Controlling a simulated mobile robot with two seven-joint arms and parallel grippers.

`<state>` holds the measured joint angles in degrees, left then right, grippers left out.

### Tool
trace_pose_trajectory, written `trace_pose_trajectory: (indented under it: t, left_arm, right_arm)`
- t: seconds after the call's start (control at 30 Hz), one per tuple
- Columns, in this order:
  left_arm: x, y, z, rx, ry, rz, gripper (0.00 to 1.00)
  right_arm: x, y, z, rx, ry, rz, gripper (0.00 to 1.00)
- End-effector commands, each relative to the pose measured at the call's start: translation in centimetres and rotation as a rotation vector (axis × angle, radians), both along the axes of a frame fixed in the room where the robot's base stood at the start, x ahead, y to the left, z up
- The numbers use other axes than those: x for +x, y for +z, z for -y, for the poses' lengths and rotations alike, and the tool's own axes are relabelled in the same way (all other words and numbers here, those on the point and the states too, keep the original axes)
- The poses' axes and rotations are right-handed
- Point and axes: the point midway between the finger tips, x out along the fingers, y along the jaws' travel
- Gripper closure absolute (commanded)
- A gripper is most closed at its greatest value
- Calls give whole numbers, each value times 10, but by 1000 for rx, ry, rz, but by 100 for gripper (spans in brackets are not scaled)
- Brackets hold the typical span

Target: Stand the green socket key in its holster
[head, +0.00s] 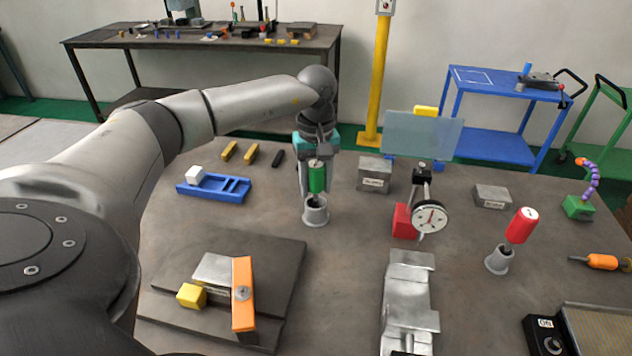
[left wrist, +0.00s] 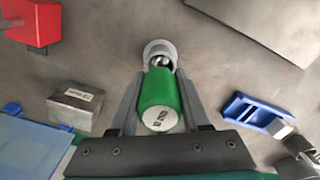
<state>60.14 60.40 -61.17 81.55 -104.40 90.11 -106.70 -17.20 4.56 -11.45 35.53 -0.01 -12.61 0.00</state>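The green socket key (head: 317,178) is upright between the fingers of my left gripper (head: 316,182), which looks shut on its handle. In the left wrist view the green handle (left wrist: 158,100) lies between both fingers of the left gripper (left wrist: 159,98). Directly below it in the head view stands a grey round holster (head: 315,214) with a dark open mouth; it also shows in the left wrist view (left wrist: 158,46). The key's metal end appears at the mouth, but I cannot tell how far it is inside. My right gripper is not in view.
A red-handled tool (head: 522,225) stands in another grey holster (head: 497,260) on the right. A dial gauge (head: 430,218) with a red base and a metal block (head: 374,176) stand right of the key. A blue tray (head: 214,188) lies left.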

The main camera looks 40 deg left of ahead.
Motion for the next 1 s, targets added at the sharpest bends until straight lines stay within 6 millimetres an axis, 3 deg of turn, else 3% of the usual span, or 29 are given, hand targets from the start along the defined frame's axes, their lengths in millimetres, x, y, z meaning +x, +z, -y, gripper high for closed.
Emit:
trace_pose_trajectory:
  t: [0.03,0.3,0.63,0.77,1.0]
  left_arm:
    - [0,0,0,-1,0,1,48]
    - [0,1,0,0,0,0,19]
    - [0,5,0,0,0,0,19]
    - [1,24,0,1,-1,3,19]
    - [1,81,0,0,0,5,19]
  right_arm:
    - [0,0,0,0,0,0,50]
    - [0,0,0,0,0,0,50]
    - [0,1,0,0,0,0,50]
    - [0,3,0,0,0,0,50]
    - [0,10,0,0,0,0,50]
